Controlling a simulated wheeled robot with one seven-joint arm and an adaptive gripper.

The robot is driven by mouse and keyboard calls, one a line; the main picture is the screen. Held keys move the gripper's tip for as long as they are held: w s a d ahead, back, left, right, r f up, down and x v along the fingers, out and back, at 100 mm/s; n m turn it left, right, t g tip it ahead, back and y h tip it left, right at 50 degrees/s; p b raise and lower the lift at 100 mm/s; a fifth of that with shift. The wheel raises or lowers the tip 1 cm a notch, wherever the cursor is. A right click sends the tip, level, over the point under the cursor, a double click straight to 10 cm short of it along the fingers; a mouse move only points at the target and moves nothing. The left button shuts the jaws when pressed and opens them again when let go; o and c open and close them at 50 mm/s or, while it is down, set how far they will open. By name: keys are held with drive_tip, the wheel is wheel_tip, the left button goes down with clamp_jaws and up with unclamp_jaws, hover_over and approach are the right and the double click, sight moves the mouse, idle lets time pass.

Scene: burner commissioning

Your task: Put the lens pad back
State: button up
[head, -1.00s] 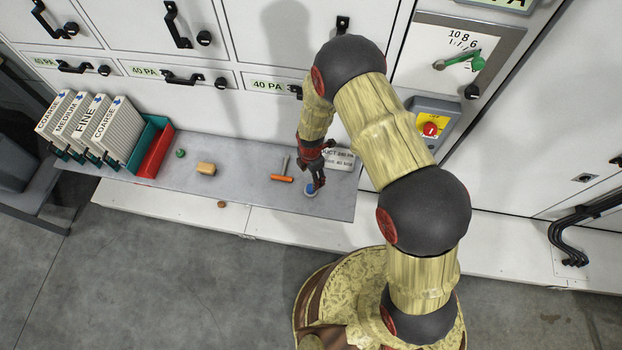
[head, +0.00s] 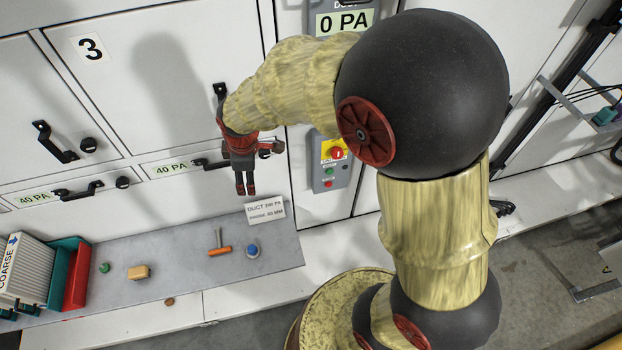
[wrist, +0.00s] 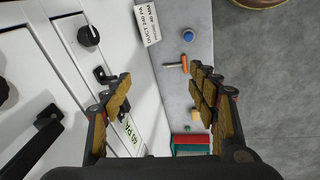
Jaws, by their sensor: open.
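A small round blue-topped piece (head: 253,250) rests near the right end of the grey shelf (head: 190,262). It also shows in the wrist view (wrist: 188,35). It may be the lens pad, but I cannot tell for sure. My gripper (head: 245,190) points down above the shelf, near the cabinet front, apart from the blue piece. In the wrist view my gripper (wrist: 160,80) has its fingers spread wide with nothing between them.
An orange-handled tool (head: 220,250), a tan block (head: 138,272) and a green piece (head: 104,268) lie on the shelf. A white sign (head: 265,210) stands behind. Red and teal bins (head: 75,275) and filters (head: 25,268) are left.

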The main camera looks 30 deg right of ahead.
drive_tip(key=s+d+r+m+t, duration=0.1)
drive_tip(key=s+d+r+m, duration=0.3)
drive_tip(key=s+r, duration=0.5)
drive_tip(key=s+d+r+m+t, duration=0.2)
drive_tip(key=s+d+r+m, duration=0.1)
drive_tip(key=s+r+m, duration=0.6)
drive_tip(key=s, duration=0.3)
drive_tip(key=shift+s+d+r, duration=0.2)
drive_tip(key=shift+d+r, duration=0.05)
drive_tip(key=shift+d, duration=0.1)
drive_tip(key=shift+c, duration=0.4)
